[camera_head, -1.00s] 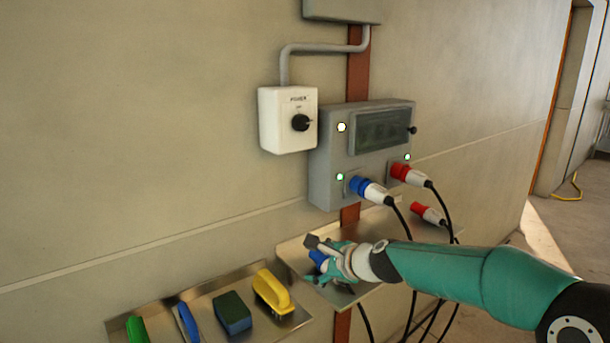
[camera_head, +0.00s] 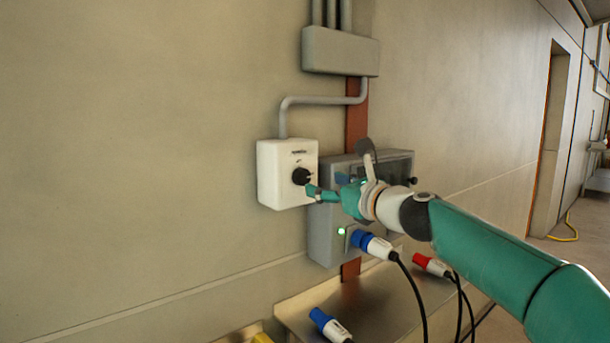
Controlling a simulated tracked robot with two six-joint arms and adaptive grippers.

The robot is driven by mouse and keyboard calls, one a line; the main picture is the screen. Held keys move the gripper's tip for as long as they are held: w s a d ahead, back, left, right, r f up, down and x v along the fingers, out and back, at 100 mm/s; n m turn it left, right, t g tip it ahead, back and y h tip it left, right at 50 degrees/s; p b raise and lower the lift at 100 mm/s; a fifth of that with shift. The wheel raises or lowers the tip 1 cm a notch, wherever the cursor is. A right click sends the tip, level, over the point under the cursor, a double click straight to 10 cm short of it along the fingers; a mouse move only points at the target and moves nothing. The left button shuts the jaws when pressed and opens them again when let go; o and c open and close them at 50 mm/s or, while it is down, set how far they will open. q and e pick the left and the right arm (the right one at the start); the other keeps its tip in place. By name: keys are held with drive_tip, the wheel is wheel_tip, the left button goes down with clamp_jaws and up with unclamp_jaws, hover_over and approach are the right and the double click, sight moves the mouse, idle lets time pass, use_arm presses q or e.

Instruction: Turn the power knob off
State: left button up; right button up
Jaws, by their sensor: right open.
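The power knob (camera_head: 300,176) is a black rotary knob on the front of a white switch box (camera_head: 273,172) on the wall. Small lettering shows above it, too blurred to read its setting. My right gripper (camera_head: 318,191) is open, just right of the knob and slightly below it. One teal finger reaches the knob's lower right edge in the picture; I cannot tell whether it touches. My left gripper is out of view.
A grey socket box (camera_head: 325,238) with a lit green lamp and a blue plug (camera_head: 371,243) is behind my right arm. A metal shelf (camera_head: 388,311) below holds a loose blue plug (camera_head: 330,325) and a red plug (camera_head: 431,265). The wall left of the switch box is clear.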

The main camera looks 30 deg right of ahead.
sight(304, 177)
drive_tip(key=w+p, duration=0.2)
drive_tip(key=w, duration=0.5)
drive_tip(key=shift+w, duration=0.4)
drive_tip(key=shift+c, duration=0.2)
